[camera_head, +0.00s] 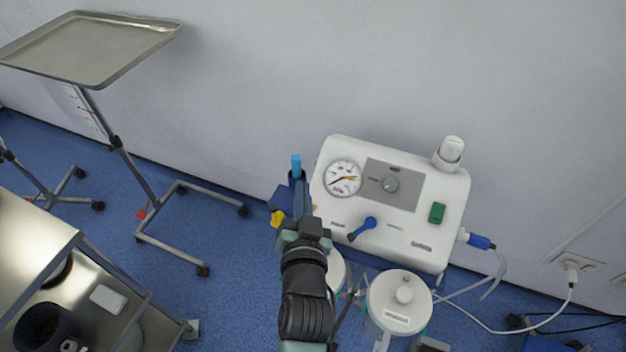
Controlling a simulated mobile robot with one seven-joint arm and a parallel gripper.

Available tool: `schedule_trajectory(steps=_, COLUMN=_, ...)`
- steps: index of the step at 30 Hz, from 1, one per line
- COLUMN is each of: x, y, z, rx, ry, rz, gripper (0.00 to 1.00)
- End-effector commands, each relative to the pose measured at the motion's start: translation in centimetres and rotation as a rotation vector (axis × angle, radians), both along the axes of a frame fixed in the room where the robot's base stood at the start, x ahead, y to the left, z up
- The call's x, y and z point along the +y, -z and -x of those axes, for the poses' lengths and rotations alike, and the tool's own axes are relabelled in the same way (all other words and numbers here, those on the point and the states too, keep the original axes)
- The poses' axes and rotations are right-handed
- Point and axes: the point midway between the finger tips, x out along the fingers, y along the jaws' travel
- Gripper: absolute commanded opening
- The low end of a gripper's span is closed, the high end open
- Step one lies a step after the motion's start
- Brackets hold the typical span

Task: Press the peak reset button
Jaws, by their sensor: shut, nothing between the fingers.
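A white medical unit (395,245) with a tilted front panel stands against the wall. No button marked peak reset can be made out; the labels are too small to read. A small orange spot (314,207) shows at the unit's left edge. My arm hides part of the unit's lower left side.
A light blue piece (296,163) and a yellow part (277,218) are close around my gripper. White-lidded jars (399,302) stand below the unit. A steel tray stand (95,48) and a metal cart (30,240) are at left. Cables (520,325) run right.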

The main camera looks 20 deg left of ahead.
Motion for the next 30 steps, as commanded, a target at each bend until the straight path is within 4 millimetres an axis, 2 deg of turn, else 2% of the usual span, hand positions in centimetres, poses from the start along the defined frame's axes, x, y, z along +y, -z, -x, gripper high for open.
schedule_trajectory(steps=3, x=0.3, y=1.9, z=1.7, rx=0.072, ry=-0.012, rz=-0.004, gripper=0.0)
schedule_trajectory(steps=9, x=0.4, y=3.3, z=2.4, rx=0.1, ry=-0.016, rz=-0.008, gripper=0.0)
schedule_trajectory(steps=20, x=0.4, y=3.8, z=2.1, rx=0.096, ry=-0.015, rz=-0.008, gripper=0.0)
schedule_trajectory(steps=30, x=0.3, y=7.5, z=-0.3, rx=0.095, ry=-0.016, rz=-0.007, gripper=0.0)
